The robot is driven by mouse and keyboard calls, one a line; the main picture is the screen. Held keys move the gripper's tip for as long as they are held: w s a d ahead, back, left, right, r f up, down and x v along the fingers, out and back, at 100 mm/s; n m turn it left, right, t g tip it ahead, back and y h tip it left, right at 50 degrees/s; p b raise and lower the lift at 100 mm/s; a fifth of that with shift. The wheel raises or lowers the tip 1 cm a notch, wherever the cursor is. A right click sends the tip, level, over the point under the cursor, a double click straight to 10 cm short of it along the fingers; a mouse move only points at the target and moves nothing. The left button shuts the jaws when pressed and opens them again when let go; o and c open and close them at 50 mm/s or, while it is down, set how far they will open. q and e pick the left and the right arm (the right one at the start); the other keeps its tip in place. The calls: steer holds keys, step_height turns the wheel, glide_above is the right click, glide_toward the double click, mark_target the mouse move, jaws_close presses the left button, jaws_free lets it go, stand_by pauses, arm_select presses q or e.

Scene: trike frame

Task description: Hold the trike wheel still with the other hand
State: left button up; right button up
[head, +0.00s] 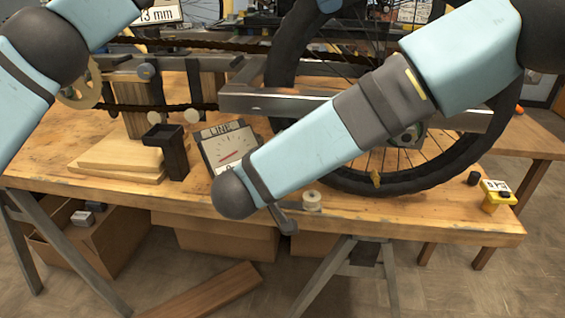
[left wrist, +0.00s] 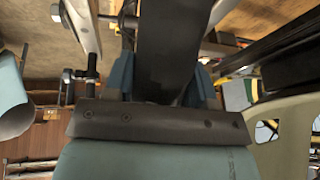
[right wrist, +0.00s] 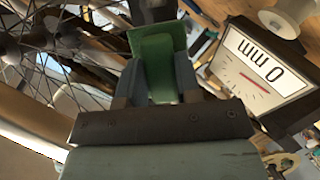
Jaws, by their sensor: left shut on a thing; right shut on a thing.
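The trike wheel (head: 450,185) stands upright at the right of the bench in the head view, with a black tyre and thin spokes. My left gripper (head: 329,5) is at the top of the tyre, at the frame's upper edge. In the left wrist view its blue fingers (left wrist: 160,80) are shut on a wide dark band, which looks like the tyre (left wrist: 168,40). My right gripper (right wrist: 157,75) is shut on a green piece (right wrist: 158,55), with spokes close on the left. In the head view my right arm hides that gripper and part of the wheel.
A dial gauge (head: 226,148) stands left of the wheel; a dial with a "0 mm" display (right wrist: 265,75) shows in the right wrist view. A grey frame bar (head: 290,103) crosses the wheel.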

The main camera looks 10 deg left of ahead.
arm_select(q)
steer(key=shift+r, duration=0.1)
arm_select(e)
steer(key=shift+w, duration=0.95)
